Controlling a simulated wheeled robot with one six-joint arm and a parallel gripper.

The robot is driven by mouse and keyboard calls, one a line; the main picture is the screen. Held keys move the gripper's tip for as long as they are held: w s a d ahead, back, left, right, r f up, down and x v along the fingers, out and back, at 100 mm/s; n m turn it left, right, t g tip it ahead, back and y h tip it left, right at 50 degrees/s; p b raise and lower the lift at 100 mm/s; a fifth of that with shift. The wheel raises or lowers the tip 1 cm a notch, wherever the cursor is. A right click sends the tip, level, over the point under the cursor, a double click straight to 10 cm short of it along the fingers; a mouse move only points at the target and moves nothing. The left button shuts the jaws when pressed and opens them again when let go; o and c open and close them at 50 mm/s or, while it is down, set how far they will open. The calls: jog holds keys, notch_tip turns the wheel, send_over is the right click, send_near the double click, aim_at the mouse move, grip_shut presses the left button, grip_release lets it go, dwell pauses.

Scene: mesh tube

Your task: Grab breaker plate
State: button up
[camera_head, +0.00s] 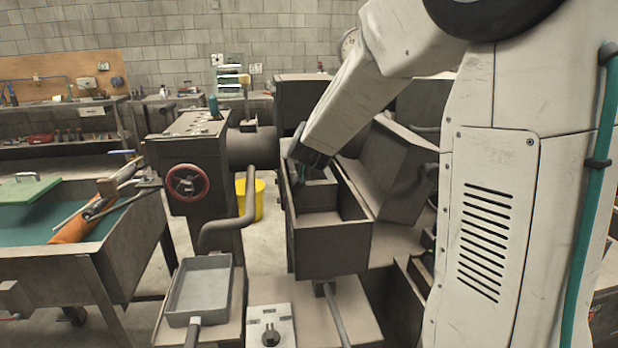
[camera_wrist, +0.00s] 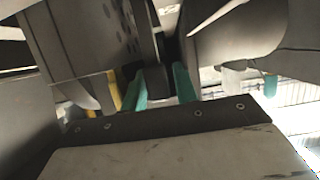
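I cannot make out a breaker plate for certain in either view. In the head view my gripper (camera_head: 308,160) is at the end of my pale arm, low over the open dark trough (camera_head: 330,240), and mostly hidden by the arm and the trough walls. In the wrist view two teal finger-like pieces of my gripper (camera_wrist: 161,84) stand apart, with a dark block (camera_wrist: 157,82) showing between them. I cannot tell whether they touch it or it lies beyond.
Left of the trough stands a dark machine with a red handwheel (camera_head: 187,182). A yellow bucket (camera_head: 252,198) is on the floor behind a bent pipe. A grey tray (camera_head: 200,288) is in front. A bench with a teal mat (camera_head: 24,226) is at the left.

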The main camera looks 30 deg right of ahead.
jog(key=shift+w, duration=0.15)
grip_shut()
dwell(1.4)
